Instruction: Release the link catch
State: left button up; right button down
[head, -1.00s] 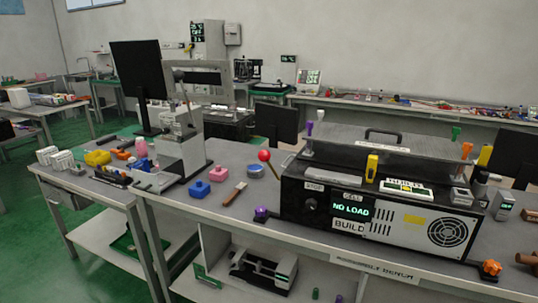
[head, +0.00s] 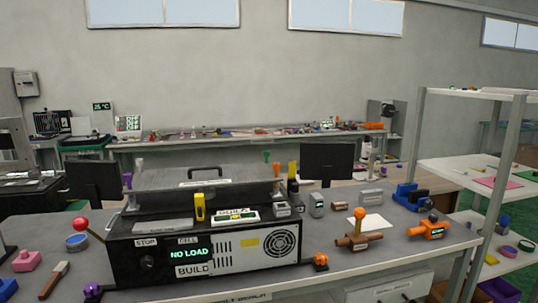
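A black machine box (head: 135,236) stands on the bench, its display (head: 189,252) reading "NO LOAD" above a "BUILD" label. A red-ball lever (head: 83,225) tilts out at its left end. A yellow upright handle (head: 200,207) is on its front top edge. Purple, green, orange and yellow handles stand behind it. An orange-knobbed lever on a brown pipe valve (head: 357,240) and an orange valve-like fixture (head: 430,229) are to the right. I see no readable label for a link catch, so I cannot tell which part it is. Neither gripper shows.
The grey bench top (head: 335,263) has bare room right of the machine. A white sheet (head: 372,222), a blue fixture (head: 409,196) and a dark monitor (head: 328,162) are behind. A shelf rack (head: 503,165) stands at the right. A pink block (head: 26,261) lies at the left.

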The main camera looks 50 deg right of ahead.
aim_at(291, 165)
jog(key=i, duration=1)
jog(key=z, duration=2.45)
